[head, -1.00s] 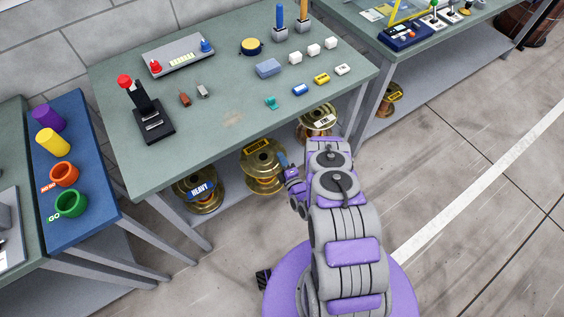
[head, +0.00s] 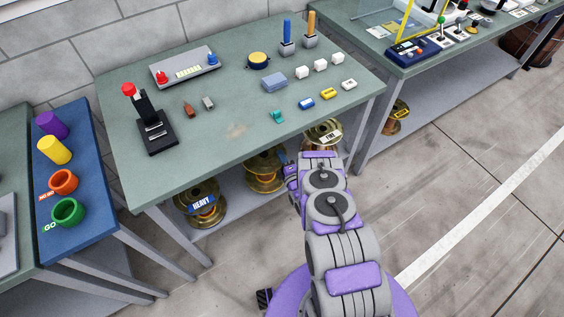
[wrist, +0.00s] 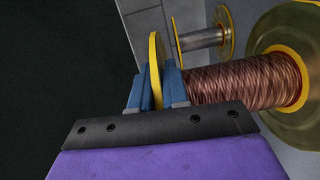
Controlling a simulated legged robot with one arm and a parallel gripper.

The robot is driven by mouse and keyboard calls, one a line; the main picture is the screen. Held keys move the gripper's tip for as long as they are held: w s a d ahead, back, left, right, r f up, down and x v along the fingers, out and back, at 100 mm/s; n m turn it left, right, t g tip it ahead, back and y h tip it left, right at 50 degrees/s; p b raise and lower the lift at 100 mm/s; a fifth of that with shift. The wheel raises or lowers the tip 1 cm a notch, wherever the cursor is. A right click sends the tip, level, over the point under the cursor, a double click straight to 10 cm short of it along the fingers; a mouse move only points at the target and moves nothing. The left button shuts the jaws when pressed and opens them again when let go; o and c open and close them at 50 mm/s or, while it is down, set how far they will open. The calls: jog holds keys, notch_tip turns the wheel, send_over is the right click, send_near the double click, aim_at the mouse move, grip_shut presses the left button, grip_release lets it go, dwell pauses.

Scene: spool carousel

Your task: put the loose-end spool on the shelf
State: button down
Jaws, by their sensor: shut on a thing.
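In the wrist view my gripper (wrist: 157,84) has its blue fingers shut on a thin yellow rim (wrist: 155,48). The rim looks like the near flange of a copper-wound spool (wrist: 245,75), whose far brass flange fills the right edge. In the head view a brass spool (head: 266,171) sits under the green table beside my wrist. My fingers are hidden there, and I cannot tell which spool I hold. A spool labelled HEAVY (head: 200,204) sits left on the lower shelf (head: 232,208). Another labelled spool (head: 323,133) is to the right. No loose wire end is clear.
The green table (head: 235,130) above the shelf holds a red-knobbed lever (head: 150,118) and small blocks. Table legs (head: 180,243) stand close by. Another spool (head: 397,116) is under the right bench. A silver-wound spool (wrist: 203,38) shows in the wrist view. The floor at right is clear.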

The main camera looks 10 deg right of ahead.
jog(key=shift+w+r, duration=0.15)
jog(key=shift+w, duration=0.25)
notch_tip(320, 180, down, 4)
jog(key=shift+r+b, duration=0.2)
jog(key=shift+b, duration=0.75)
jog(key=c, duration=1.1)
grip_release()
jog(key=shift+s, duration=0.1)
jog(key=shift+s+d+f, duration=0.1)
jog(key=shift+s+d, duration=0.2)
jog(key=shift+s, duration=1.65)
jog(key=shift+s+d, duration=0.35)
jog(key=shift+s, duration=1.65)
jog(key=shift+s+d+f, duration=0.1)
jog(key=shift+s+d, duration=0.2)
jog(key=shift+s, duration=1.65)
jog(key=shift+s, duration=0.1)
